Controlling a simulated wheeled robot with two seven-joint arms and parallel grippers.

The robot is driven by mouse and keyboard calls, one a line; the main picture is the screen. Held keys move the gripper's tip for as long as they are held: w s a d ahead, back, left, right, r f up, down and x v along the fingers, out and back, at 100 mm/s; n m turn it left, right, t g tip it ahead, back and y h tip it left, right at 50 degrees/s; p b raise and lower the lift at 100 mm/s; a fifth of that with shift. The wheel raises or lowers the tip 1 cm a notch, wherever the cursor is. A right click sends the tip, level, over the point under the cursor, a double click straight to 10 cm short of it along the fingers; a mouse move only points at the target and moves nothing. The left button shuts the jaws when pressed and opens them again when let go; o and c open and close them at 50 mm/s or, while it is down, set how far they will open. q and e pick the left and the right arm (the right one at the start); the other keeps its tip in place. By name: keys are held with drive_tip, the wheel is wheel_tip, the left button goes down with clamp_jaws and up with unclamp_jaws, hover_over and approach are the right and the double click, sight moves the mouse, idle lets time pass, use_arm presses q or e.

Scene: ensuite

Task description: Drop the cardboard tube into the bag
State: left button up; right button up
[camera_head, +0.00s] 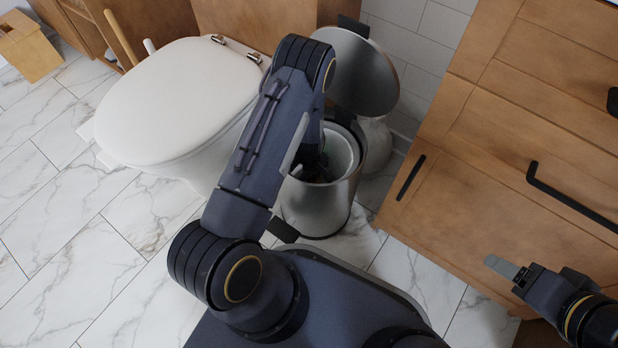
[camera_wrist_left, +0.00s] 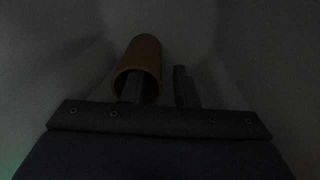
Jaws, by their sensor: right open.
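The steel bin (camera_head: 318,210) stands open on the floor, with a pale liner bag (camera_head: 343,150) inside. My left arm reaches down into it, and my left gripper (camera_head: 316,166) is inside the bin mouth, mostly hidden. In the dark left wrist view, the brown cardboard tube (camera_wrist_left: 145,55) lies ahead of my left gripper (camera_wrist_left: 158,88). One finger shows within the tube's open near end, and the other is apart to the right. A gap shows between the fingers, beside the tube wall. My right gripper (camera_head: 503,268) is open and empty at the lower right.
The bin's round lid (camera_head: 355,70) is raised behind it. A white toilet (camera_head: 175,100) stands to the left. A wooden cabinet (camera_head: 480,190) with black handles is at the right. Marble floor tiles (camera_head: 60,230) are clear at the left.

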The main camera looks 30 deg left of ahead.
use_arm(q)
drive_tip(key=shift+r+p, duration=0.3)
drive_tip(key=shift+r, duration=0.05)
drive_tip(key=s+d+r+m+t+h+p, duration=0.1)
drive_tip(key=s+r+p, duration=0.1)
drive_tip(key=r, duration=1.1)
drive_tip(key=s+d+r+m+t+h+p, duration=0.1)
drive_tip(key=s+r+m+h+p, duration=0.1)
drive_tip(key=r, duration=1.1)
drive_tip(key=s+d+r+m+t+h+p, duration=0.1)
drive_tip(key=s+r+p, duration=0.1)
drive_tip(key=r, duration=1.1)
drive_tip(key=s+d+r+m+t, duration=0.1)
drive_tip(key=s+r+m, duration=0.2)
drive_tip(key=s, duration=0.4)
drive_tip(key=s+r+m+t, duration=0.1)
drive_tip(key=s+r+m, duration=0.3)
drive_tip(key=s+r, duration=0.2)
drive_tip(key=s, duration=0.2)
drive_tip(key=shift+s+d+t, duration=0.3)
drive_tip(key=shift+d, duration=0.05)
